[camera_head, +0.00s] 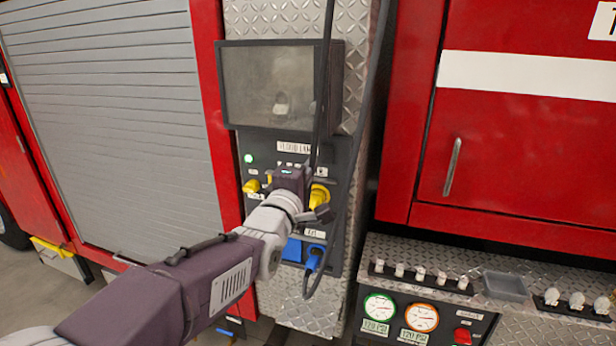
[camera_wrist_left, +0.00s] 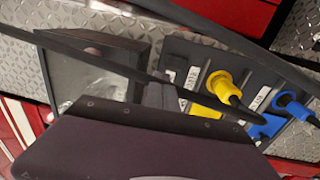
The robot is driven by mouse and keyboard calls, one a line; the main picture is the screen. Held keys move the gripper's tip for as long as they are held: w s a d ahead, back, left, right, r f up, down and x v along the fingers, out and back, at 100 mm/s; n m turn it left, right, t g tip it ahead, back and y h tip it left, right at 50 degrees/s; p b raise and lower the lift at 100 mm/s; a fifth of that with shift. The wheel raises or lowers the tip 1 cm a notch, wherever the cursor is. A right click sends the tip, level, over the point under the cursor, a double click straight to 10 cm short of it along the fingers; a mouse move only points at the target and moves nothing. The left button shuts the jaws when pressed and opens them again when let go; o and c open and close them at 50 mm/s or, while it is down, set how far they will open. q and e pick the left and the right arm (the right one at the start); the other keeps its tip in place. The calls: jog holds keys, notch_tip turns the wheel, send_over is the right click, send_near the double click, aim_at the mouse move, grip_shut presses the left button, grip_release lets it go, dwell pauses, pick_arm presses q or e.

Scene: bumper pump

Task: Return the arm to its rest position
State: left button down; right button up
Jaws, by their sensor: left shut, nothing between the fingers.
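My left arm (camera_head: 180,290) reaches in from the lower left of the head view. Its gripper (camera_head: 296,176) is at the dark socket panel (camera_head: 335,215) on the red truck, in front of the panel's middle. The gripper is shut and empty; its fingertips are mostly hidden in the head view. A yellow plug (camera_head: 319,195) is just right of the gripper, and a blue plug (camera_head: 313,262) is below it. In the left wrist view the yellow plug (camera_wrist_left: 220,84) and blue plug (camera_wrist_left: 283,101) sit in the panel with cables attached. My right gripper is in neither view.
A dark-framed glass box (camera_head: 268,88) stands above the panel. Black cables (camera_head: 364,120) hang down beside it. A green light (camera_head: 248,158) glows on the panel. A roller shutter (camera_head: 110,120) is at left. A ledge with gauges (camera_head: 379,307) and a small grey tray (camera_head: 505,286) is at lower right.

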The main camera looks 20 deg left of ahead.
pick_arm(q)
jog(key=s+f+m+g, duration=0.2)
jog(key=s+f+g, duration=0.15)
jog(key=f, duration=0.95)
jog(key=s+f+m+g, duration=0.2)
jog(key=f+g, duration=0.3)
jog(key=f, duration=0.7)
jog(key=s+f+m+g, duration=0.4)
jog(key=s+f+m, duration=0.2)
jog(key=s, duration=0.3)
jog(key=s+f+m+g, duration=0.5)
jog(key=s+f+m, duration=0.2)
jog(key=s, duration=0.2)
jog(key=shift+s+a+f, duration=0.3)
jog(key=shift+s+f, duration=0.05)
jog(key=shift+s, duration=0.05)
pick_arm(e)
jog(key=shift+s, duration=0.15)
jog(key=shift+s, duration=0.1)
